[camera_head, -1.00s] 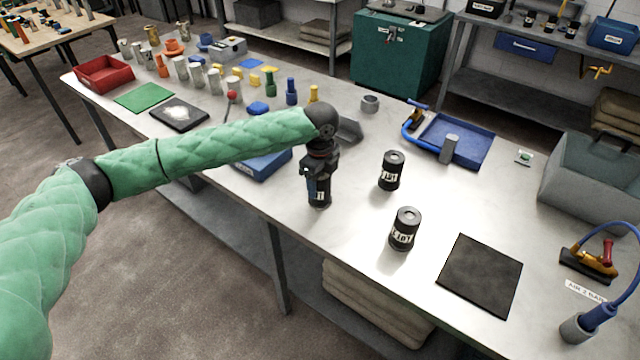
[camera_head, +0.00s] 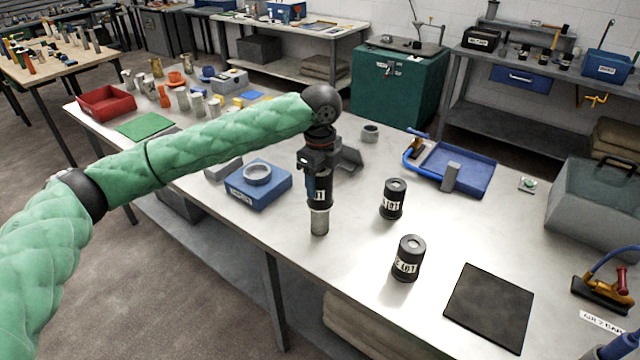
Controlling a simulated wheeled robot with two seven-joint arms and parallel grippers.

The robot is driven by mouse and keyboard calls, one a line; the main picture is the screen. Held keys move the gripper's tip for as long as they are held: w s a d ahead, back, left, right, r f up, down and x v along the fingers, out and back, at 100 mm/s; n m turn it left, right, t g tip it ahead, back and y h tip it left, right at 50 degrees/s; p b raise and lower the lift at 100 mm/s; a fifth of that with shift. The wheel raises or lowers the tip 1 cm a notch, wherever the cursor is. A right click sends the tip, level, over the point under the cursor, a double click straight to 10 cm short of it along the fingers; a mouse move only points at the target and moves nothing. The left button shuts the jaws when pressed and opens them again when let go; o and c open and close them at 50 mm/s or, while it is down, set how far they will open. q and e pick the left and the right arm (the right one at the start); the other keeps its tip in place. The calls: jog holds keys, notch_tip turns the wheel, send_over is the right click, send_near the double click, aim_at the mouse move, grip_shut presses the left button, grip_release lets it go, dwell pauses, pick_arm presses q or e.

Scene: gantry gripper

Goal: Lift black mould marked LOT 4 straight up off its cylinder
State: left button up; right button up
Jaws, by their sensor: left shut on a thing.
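My left gripper (camera_head: 318,172) points straight down and is shut on a black mould (camera_head: 321,194) with a white label, of which only part shows. The label is too small and covered to read in full. Below the mould a pale grey cylinder (camera_head: 319,222) stands upright on the table, its lower part bare. I cannot tell whether the mould's lower end still overlaps the cylinder's top. Two other black labelled moulds, one farther back (camera_head: 393,199) and one nearer (camera_head: 408,259), stand upright to the right. My right gripper is not in view.
A blue block with a grey ring (camera_head: 257,190) stands left of the gripper. A black mat (camera_head: 489,306) lies front right on the white table (camera_head: 440,230). A blue tray (camera_head: 462,168) with a grey block is behind right. Clear table surrounds the moulds.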

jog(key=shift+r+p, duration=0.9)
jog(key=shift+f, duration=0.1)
